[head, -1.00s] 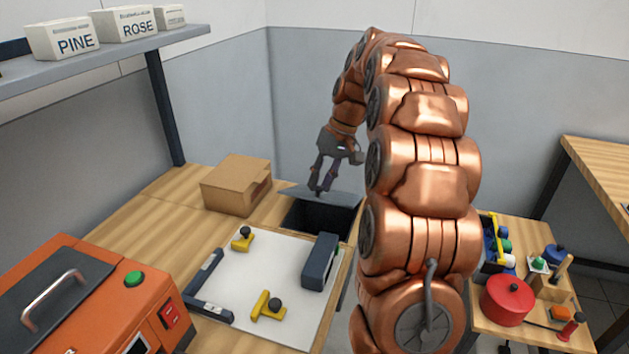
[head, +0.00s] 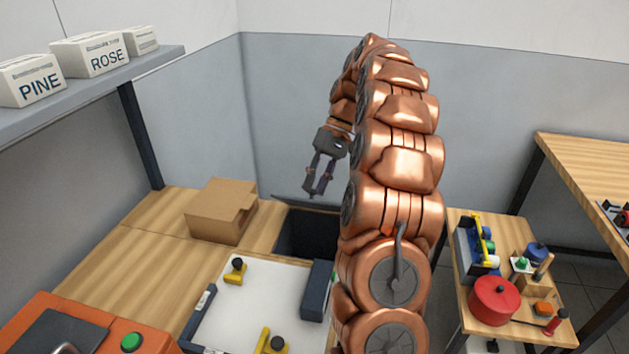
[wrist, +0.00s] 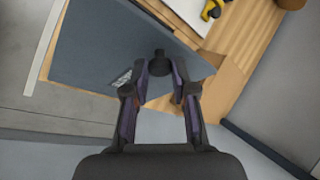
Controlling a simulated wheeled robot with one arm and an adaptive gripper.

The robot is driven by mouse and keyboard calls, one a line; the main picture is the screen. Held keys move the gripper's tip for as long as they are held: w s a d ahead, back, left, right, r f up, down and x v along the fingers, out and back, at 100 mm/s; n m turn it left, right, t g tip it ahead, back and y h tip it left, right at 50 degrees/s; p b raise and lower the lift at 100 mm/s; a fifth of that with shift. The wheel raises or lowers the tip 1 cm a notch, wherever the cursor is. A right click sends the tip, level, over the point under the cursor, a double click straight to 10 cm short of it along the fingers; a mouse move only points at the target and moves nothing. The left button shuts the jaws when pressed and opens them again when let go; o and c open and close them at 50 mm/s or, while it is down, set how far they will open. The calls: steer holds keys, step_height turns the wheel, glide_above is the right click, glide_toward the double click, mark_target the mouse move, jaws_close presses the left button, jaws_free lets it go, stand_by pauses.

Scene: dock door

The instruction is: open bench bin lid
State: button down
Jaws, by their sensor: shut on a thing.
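The bench bin lid (wrist: 110,45) is a dark grey panel in the wrist view, with a small dark knob (wrist: 159,64) near its edge. My gripper (wrist: 164,78) is shut on this knob. In the head view my gripper (head: 315,192) is above the bin at the back of the bench. There the lid (head: 295,202) shows nearly edge-on, raised at the far side of the dark bin opening (head: 308,235). The bin's inside is dark, and my arm hides the opening's right side.
A cardboard box (head: 222,211) stands left of the bin. A white board (head: 262,300) with yellow fixtures and a dark block (head: 318,290) lies in front. A shelf with labelled boxes (head: 93,54) hangs at upper left. A side table with a red pot (head: 494,300) is at right.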

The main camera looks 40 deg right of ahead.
steer(key=shift+f, duration=0.1)
steer(key=c, duration=0.9)
jaws_free()
steer(key=shift+c, duration=0.2)
